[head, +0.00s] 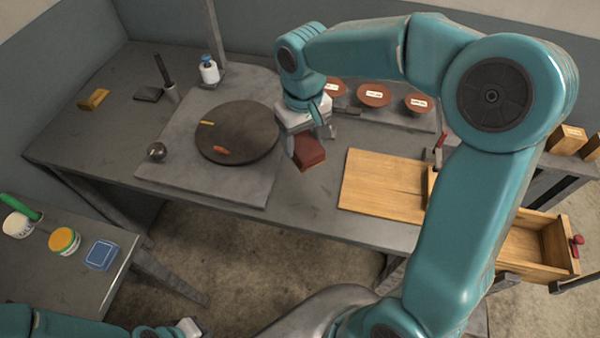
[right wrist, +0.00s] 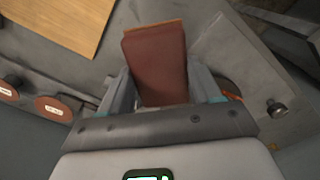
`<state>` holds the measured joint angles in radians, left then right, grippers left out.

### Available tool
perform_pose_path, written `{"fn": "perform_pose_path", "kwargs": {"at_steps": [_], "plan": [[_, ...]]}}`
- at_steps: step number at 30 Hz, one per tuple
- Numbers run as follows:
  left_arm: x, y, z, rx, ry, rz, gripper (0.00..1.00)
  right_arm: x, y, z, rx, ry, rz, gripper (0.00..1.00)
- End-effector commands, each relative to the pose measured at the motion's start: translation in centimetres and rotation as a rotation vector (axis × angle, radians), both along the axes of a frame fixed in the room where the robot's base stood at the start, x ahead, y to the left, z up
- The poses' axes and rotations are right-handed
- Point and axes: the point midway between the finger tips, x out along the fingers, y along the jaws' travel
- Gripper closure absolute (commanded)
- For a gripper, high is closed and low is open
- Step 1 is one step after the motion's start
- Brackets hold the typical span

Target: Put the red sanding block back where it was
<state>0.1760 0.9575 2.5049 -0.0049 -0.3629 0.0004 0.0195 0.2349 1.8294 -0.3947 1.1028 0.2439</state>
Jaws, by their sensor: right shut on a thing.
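The red sanding block (head: 309,153) is a dark red block with a thin tan layer on one face. My right gripper (head: 306,138) is shut on it and holds it over the grey bench, between the round dark turntable and the wooden board. In the right wrist view the block (right wrist: 156,62) sits between the two fingers of the right gripper (right wrist: 160,95). Whether it touches the bench is hard to tell. My left gripper (head: 190,327) shows only partly at the bottom edge, apart from the block, and its jaws are unclear.
The dark turntable (head: 238,146) carries a small orange piece and a yellow piece. A wooden board (head: 383,183) lies to the right, above an open drawer (head: 530,245). Several labelled red-brown discs (head: 373,95) line the back. A side table (head: 85,285) holds jars and a blue box (head: 101,256).

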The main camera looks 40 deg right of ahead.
Motion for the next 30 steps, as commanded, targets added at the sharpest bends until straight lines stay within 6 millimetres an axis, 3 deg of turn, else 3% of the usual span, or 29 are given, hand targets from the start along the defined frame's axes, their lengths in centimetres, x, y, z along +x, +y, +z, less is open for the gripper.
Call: {"fn": "perform_pose_path", "kwargs": {"at_steps": [1,6,18,22,30], "plan": [[0.0,0.0,0.0,0.000,0.000,0.000,1.00,-0.2,0.0,-1.6,0.001,0.008,0.000,0.75],[0.0,0.0,0.0,0.000,0.000,0.000,1.00,0.0,0.0,-6.0,-0.001,0.005,0.000,0.75],[0.0,0.0,0.0,0.000,0.000,0.000,1.00,0.3,0.2,-11.4,0.000,0.003,0.001,0.75],[0.0,0.0,0.0,0.000,0.000,0.000,1.00,0.4,0.2,-12.5,0.000,0.000,0.000,0.75],[0.0,0.0,-0.1,0.000,0.000,0.000,1.00,0.4,0.2,-12.7,0.000,-0.001,0.000,0.75]]}}
